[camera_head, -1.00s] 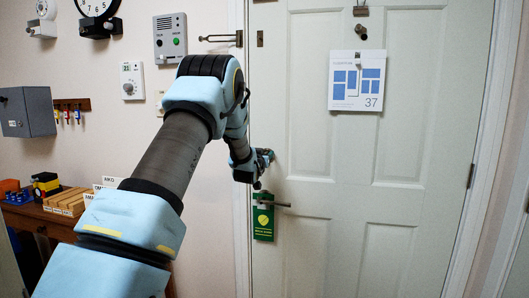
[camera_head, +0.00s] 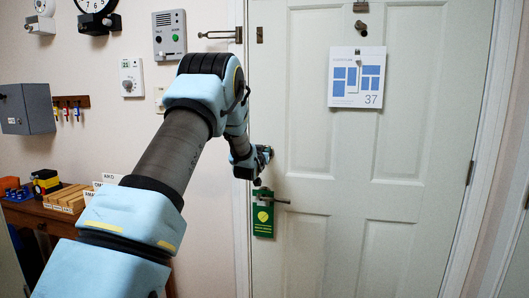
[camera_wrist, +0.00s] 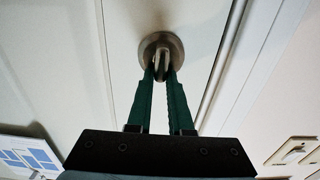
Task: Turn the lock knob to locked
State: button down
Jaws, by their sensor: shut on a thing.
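The lock knob (camera_wrist: 161,47) is a round metal rose with a narrow thumb-turn on the white door (camera_head: 322,128). In the wrist view, my gripper (camera_wrist: 163,74) has its two green fingers on either side of the thumb-turn, shut on it. The fingertips cover part of the turn piece, and I cannot tell whether it stands at locked. In the head view, my gripper (camera_head: 266,153) is at the door's left edge, above the door handle (camera_head: 280,201). The knob itself is hidden there behind my gripper.
A green hanger tag (camera_head: 263,218) hangs from the handle just below my gripper. A slide latch (camera_head: 219,35) is at the frame higher up. A calendar sheet (camera_head: 356,80) hangs on the door. An intercom (camera_head: 169,35) and thermostat (camera_head: 131,77) are on the wall left.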

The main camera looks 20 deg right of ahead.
jog(key=shift+a+n+b, duration=0.1)
jog(key=shift+n+b, duration=0.2)
jog(key=shift+b, duration=0.1)
jog(key=shift+w+a+f+n+b, duration=0.15)
jog(key=shift+a+f+n+b, duration=0.15)
jog(key=shift+n+b, duration=2.6)
jog(key=shift+w+a+f+n+b, duration=0.2)
jog(key=shift+f+n+b, duration=0.15)
jog(key=shift+n+b, duration=2.55)
jog(key=shift+w+a+f+n+b, duration=0.15)
jog(key=shift+a+f+n+b, duration=0.15)
jog(key=shift+n+b, duration=2.6)
jog(key=c, duration=0.8)
grip_release()
jog(key=shift+s, duration=0.1)
